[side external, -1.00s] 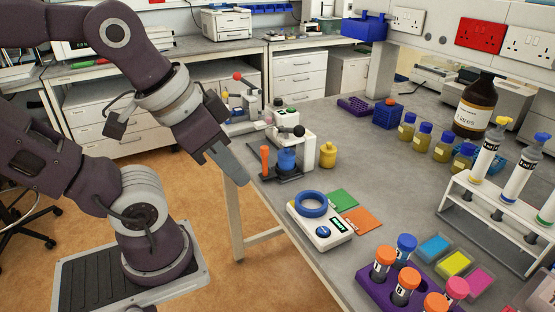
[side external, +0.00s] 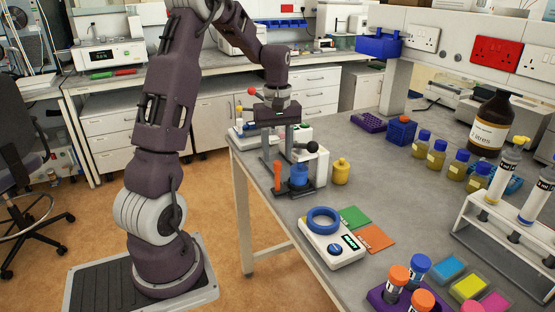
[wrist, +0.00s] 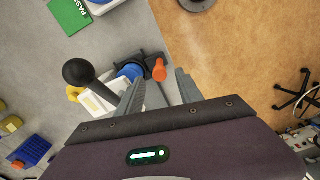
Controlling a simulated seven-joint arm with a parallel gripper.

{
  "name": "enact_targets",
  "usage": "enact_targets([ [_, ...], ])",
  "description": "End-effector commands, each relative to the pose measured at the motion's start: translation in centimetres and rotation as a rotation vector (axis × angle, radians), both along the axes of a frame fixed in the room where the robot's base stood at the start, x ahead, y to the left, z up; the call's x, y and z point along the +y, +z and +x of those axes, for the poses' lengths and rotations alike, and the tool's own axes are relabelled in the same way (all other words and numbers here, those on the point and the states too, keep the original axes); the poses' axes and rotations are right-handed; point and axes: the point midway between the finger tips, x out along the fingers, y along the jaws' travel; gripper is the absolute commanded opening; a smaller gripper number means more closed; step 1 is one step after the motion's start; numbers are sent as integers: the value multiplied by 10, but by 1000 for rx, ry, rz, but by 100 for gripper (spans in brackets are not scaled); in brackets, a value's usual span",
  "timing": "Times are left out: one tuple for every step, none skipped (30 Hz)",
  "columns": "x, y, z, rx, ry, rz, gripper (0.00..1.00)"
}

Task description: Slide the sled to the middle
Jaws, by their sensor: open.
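The small white press (side external: 303,140) stands at the table's left edge with a dark base (side external: 310,190). On that base are a blue round part (side external: 299,176) and an upright orange peg (side external: 277,177), which may be the sled's handle; the sled's outline is not clear. My gripper (side external: 277,160) points down over the base, open and empty, its fingers just above the peg. In the wrist view, the orange peg (wrist: 159,70) lies between the fingertips of my gripper (wrist: 161,80), with the blue part (wrist: 130,72) to its left. Contact cannot be told.
A black ball-ended lever (side external: 312,147) sticks out of the press close to my gripper's right side. A yellow bottle (side external: 341,171) stands right of the press. A white scale (side external: 331,243) with a blue ring is in front. The table edge is just left of the press.

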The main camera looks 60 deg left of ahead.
Motion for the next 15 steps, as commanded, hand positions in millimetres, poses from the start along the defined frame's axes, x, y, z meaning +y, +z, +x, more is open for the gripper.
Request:
enact_targets([
  [0, -9, -1, 3, 0, -3, 43],
  [0, -13, -1, 1, 0, -2, 43],
  [0, -19, -1, 1, 0, -2, 43],
  [0, -22, 0, 0, 0, -1, 43],
  [0, -24, 0, 0, 0, -1, 43],
  [-1, -26, 0, -1, -1, -1, 43],
  [-1, -27, 0, -1, -1, 0, 43],
  [-1, -27, 0, -1, -1, 0, 43],
  [0, -28, 0, -2, -1, 1, 43],
  [0, -28, 0, -2, -1, 1, 43],
  [0, -27, 0, -2, -2, 1, 43],
  [-1, -27, 0, -2, -2, 1, 43],
  [-1, -27, 0, -2, -2, 1, 43],
  [-1, -27, 0, -2, -2, 1, 39],
  [-1, -27, 0, -2, -2, 1, 32],
])
